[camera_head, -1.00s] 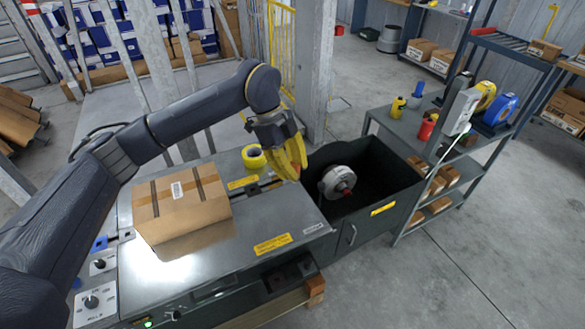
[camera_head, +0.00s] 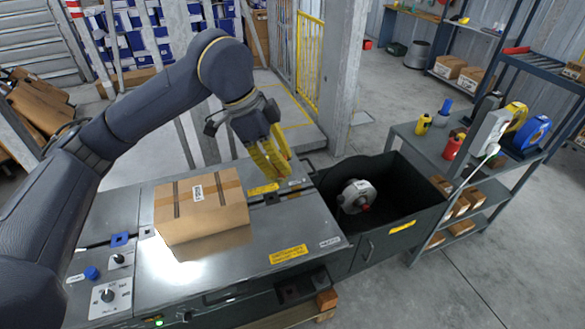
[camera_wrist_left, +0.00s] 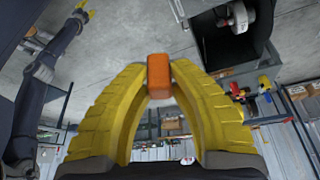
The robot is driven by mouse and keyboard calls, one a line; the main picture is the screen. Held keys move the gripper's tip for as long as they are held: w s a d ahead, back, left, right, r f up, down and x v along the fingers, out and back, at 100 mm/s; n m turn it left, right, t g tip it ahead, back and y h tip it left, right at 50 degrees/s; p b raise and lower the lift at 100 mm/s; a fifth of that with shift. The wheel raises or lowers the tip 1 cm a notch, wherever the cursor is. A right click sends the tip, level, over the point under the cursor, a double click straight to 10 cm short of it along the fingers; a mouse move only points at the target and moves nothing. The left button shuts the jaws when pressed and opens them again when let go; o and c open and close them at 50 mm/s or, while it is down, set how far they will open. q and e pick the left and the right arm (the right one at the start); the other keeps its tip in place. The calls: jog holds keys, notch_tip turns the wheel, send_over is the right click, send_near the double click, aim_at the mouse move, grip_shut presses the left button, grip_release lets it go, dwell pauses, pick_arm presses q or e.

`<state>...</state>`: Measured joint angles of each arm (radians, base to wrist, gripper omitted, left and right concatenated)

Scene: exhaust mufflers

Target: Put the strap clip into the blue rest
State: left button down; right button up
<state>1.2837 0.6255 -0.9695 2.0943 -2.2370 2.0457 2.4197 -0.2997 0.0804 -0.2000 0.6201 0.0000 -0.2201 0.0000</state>
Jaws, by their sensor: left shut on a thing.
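My left gripper (camera_head: 272,160) is above the far part of the steel table, behind and right of the cardboard box. In the left wrist view, its yellow fingers (camera_wrist_left: 159,80) meet on a small orange block, which I take to be the strap clip (camera_wrist_left: 159,72). The clip is not clear in the head view. The blue rest (camera_head: 121,240) is a small blue piece on the table's left side, left of the box and well away from my gripper. My right gripper (camera_wrist_left: 83,8) appears only as small yellow tips at the top left of the wrist view.
The cardboard box (camera_head: 202,208) stands on the steel table (camera_head: 265,235) between gripper and rest. A blue knob (camera_head: 91,272) and a dial box (camera_head: 109,298) are near the rest. Right of the table is a dark bin (camera_head: 400,200) with a reel (camera_head: 357,196).

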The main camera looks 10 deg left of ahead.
pick_arm(q)
jog(key=shift+s+a+r+n, duration=0.45)
jog(key=shift+a+r+n, duration=0.1)
jog(key=shift+r, duration=0.25)
jog(key=w+d+n+t, duration=0.2)
jog(key=w+d+n, duration=0.2)
jog(key=w+d, duration=0.6)
jog(key=shift+d+y, duration=0.3)
jog(key=s+a+f+m+g, duration=0.2)
jog(key=f+m+g, duration=0.1)
jog(key=f+m, duration=0.3)
jog(key=s+a+f+m+g+y, duration=0.1)
jog(key=a+f+m+g, duration=0.2)
jog(key=f+m, duration=0.3)
jog(key=shift+s+a+f+m, duration=0.15)
jog(key=shift+s+m, duration=0.25)
jog(key=shift+m, duration=1.95)
